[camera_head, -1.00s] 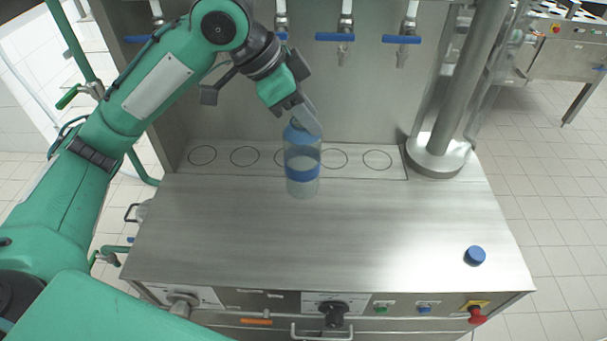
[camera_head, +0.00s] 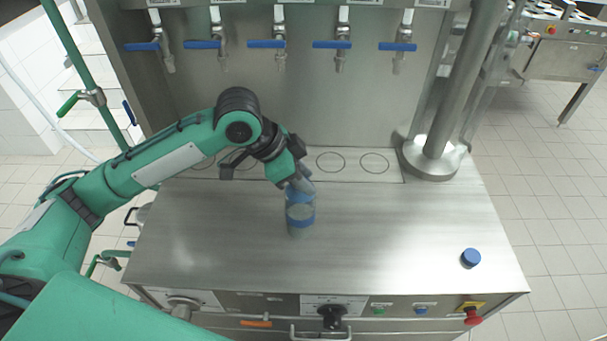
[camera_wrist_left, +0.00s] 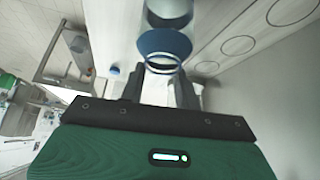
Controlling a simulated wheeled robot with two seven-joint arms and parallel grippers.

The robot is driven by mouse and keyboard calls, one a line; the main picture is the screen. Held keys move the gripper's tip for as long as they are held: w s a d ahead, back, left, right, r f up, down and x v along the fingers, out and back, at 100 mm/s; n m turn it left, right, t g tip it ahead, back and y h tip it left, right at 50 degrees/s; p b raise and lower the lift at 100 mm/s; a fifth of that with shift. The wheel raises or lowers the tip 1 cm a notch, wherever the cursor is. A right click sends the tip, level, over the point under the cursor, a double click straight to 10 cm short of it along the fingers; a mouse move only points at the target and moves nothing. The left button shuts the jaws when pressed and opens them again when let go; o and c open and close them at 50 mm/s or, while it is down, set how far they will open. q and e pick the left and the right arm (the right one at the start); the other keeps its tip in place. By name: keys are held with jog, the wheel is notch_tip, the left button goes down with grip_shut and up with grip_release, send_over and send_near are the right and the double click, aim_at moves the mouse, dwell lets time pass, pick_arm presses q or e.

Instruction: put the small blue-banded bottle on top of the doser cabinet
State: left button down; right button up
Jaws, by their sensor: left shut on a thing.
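The small blue-banded bottle (camera_head: 300,222) is clear with blue bands and stands about upright at the middle of the doser cabinet's steel top (camera_head: 390,230). My left gripper (camera_head: 301,188) is shut on its upper part, coming in from the upper left. Whether its base touches the top or hangs just above it I cannot tell. In the left wrist view the bottle (camera_wrist_left: 166,42) shows just beyond the fingers, its blue part nearest. My right gripper is not in view.
Several taps with blue handles (camera_head: 331,44) hang along the back panel. Marked circles (camera_head: 374,163) lie below them. A steel column (camera_head: 446,120) stands at the right rear. A loose blue cap (camera_head: 471,258) sits at the right front. The top around the bottle is clear.

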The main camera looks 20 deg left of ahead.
pick_arm(q)
jog(key=shift+f, duration=0.15)
jog(key=c, duration=1)
grip_release()
jog(key=shift+a+r, duration=0.25)
jog(key=shift+r, duration=0.15)
jog(key=b+v, duration=0.1)
jog(key=v, duration=1)
jog(key=shift+s+r+b, duration=0.1)
jog(key=shift+s+b, duration=0.05)
jog(key=shift+b, duration=0.15)
